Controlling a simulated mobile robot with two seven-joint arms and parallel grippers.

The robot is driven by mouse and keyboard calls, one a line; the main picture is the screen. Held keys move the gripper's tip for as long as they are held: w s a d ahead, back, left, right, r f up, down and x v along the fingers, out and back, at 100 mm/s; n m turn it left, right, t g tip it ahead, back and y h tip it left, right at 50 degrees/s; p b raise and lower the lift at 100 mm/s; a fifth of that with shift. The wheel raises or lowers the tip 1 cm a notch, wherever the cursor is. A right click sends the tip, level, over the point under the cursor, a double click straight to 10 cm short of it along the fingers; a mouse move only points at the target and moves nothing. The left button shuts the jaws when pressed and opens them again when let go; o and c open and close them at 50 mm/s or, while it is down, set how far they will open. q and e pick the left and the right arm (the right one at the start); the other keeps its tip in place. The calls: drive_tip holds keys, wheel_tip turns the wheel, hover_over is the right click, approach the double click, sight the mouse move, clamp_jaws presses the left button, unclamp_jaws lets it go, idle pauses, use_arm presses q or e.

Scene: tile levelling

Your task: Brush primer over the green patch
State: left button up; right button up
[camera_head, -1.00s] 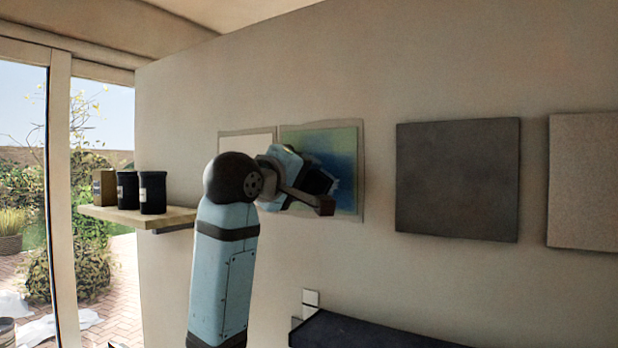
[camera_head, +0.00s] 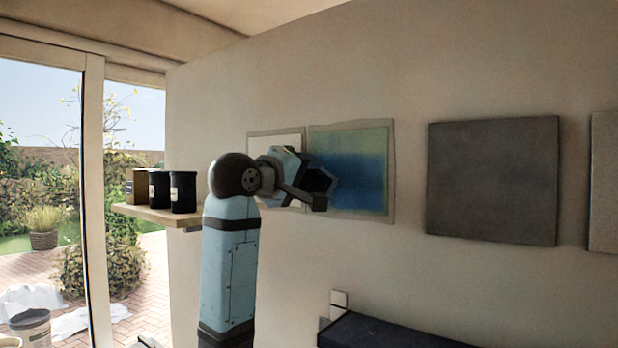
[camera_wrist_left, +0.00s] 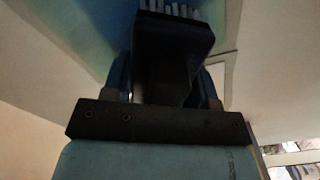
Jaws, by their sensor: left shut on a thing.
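The green patch (camera_head: 350,138) is a square on the wall, green along its top with a blue area across its middle and lower part. My left gripper (camera_head: 318,190) is in front of the patch's left edge. In the left wrist view my left gripper (camera_wrist_left: 165,85) is shut on a dark brush (camera_wrist_left: 172,38) with pale bristles at its far end. The green-blue surface (camera_wrist_left: 60,30) lies beyond the bristles; I cannot tell whether they touch it. The arm and gripper hide the patch's lower left part. My right gripper is not in view.
A pale panel (camera_head: 275,140) adjoins the patch on the left, partly behind my wrist. A dark grey panel (camera_head: 492,180) hangs to the right. A wooden shelf (camera_head: 150,213) holds black tins (camera_head: 183,192) at left. A dark surface (camera_head: 390,333) stands below. Bare wall lies between.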

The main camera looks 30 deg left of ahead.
sight(316, 156)
use_arm(q)
drive_tip(key=shift+d+r, duration=0.15)
drive_tip(key=shift+r, duration=0.8)
drive_tip(key=shift+s+d, duration=0.15)
drive_tip(key=shift+d, duration=2.15)
drive_tip(key=shift+s+d, duration=0.2)
drive_tip(key=shift+d, duration=2.05)
drive_tip(key=shift+s+d, duration=0.15)
drive_tip(key=shift+d, duration=2.25)
drive_tip(key=shift+r, duration=0.95)
drive_tip(key=shift+w+a, duration=0.2)
drive_tip(key=shift+a, duration=2.15)
drive_tip(key=shift+w+a, duration=0.15)
drive_tip(key=shift+a, duration=2.25)
drive_tip(key=shift+w+a, duration=0.2)
drive_tip(key=shift+a, duration=2.15)
drive_tip(key=shift+d, duration=0.1)
drive_tip(key=shift+s, duration=0.6)
drive_tip(key=shift+s+a, duration=0.15)
drive_tip(key=shift+s, duration=1.05)
drive_tip(key=shift+s+a, duration=0.1)
drive_tip(key=shift+s, duration=1.1)
